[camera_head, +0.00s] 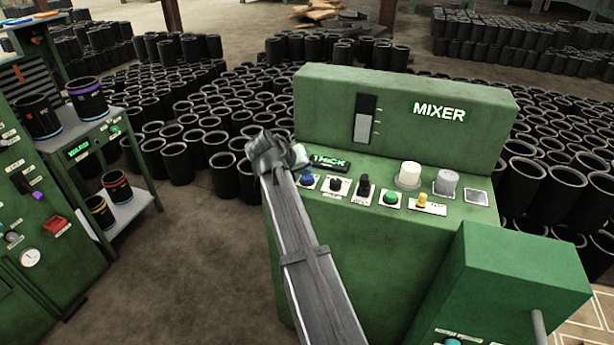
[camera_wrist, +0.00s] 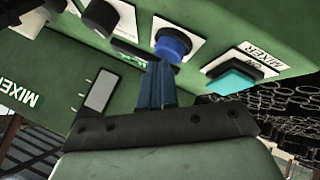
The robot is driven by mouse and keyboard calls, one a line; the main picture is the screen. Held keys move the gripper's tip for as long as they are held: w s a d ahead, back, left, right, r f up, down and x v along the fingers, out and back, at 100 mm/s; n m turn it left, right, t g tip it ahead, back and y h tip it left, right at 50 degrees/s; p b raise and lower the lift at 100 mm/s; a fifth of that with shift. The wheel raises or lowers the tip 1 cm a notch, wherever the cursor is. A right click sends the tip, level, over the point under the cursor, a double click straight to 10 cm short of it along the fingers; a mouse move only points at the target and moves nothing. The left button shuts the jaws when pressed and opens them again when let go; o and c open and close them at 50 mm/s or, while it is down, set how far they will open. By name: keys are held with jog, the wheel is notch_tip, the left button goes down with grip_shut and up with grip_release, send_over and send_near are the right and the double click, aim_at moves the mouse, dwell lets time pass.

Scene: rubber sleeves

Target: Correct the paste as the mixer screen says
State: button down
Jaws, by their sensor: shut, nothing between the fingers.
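The green mixer (camera_head: 400,110) stands in the middle of the head view. Its small dark screen (camera_head: 331,162) reads THICK in green letters. On its panel are a blue knob (camera_head: 307,180), two black controls (camera_head: 336,184), a green button (camera_head: 390,198) and a yellow control (camera_head: 422,200). My gripper (camera_head: 297,156) is over the panel's left end. In the wrist view its fingers (camera_wrist: 158,70) are shut and empty, close to the blue knob (camera_wrist: 172,46); contact cannot be told. A teal button (camera_wrist: 232,82) labelled MIXER is beside the knob. My arm hides the panel's left corner.
A white cylinder (camera_head: 408,174) and a grey one (camera_head: 446,182) stand on the panel's right. A green box (camera_head: 520,285) is at front right. A cart (camera_head: 125,205) with black sleeves is at left. Many sleeves (camera_head: 555,180) crowd the floor behind; floor at lower left is clear.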

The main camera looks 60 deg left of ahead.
aim_at(304, 178)
jog(key=shift+f, duration=0.2)
jog(key=shift+r, duration=0.1)
dwell(0.4)
jog(key=shift+r, duration=0.7)
jog(key=shift+r, duration=0.1)
jog(key=shift+r, duration=2.45)
